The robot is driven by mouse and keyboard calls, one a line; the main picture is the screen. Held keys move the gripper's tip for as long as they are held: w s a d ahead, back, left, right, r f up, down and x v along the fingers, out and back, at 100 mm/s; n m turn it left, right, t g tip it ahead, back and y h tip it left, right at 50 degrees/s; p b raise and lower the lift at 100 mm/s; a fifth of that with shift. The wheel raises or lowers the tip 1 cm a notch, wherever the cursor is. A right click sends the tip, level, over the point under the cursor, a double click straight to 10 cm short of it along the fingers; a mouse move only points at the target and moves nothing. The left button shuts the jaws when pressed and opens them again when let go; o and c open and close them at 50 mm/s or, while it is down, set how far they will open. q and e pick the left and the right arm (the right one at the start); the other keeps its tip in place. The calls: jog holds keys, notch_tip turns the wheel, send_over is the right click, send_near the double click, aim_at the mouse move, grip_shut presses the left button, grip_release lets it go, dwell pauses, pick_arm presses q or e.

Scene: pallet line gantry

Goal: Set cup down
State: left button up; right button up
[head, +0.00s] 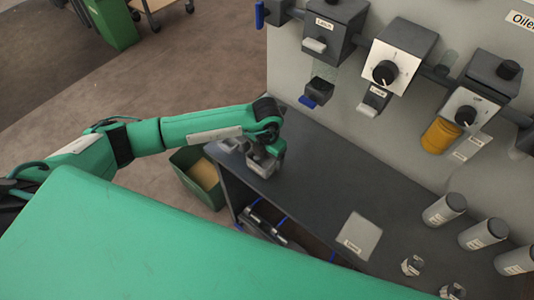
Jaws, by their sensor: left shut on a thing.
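My left gripper (265,160) is at the end of the green arm that comes in from the left. It is low over the left end of the dark bench top (320,185). It is shut on a small grey thing, the cup, which is largely hidden by the fingers and hard to make out. I cannot tell whether the cup touches the bench. My right gripper is not in view.
A grey panel with dark boxes and knobs (385,72) stands behind the bench. A pale labelled plate (358,237) and grey canisters (444,209) are to the right. A green bin (200,178) stands on the floor left of the bench. The bench middle is clear.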

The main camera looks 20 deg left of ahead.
aim_at(267, 161)
pick_arm(q)
jog(key=shift+f, duration=0.2)
jog(key=o, duration=1.1)
jog(key=shift+r, duration=0.1)
jog(key=shift+r, duration=0.3)
jog(key=shift+r+b, duration=1.75)
jog(key=shift+r, duration=4.15)
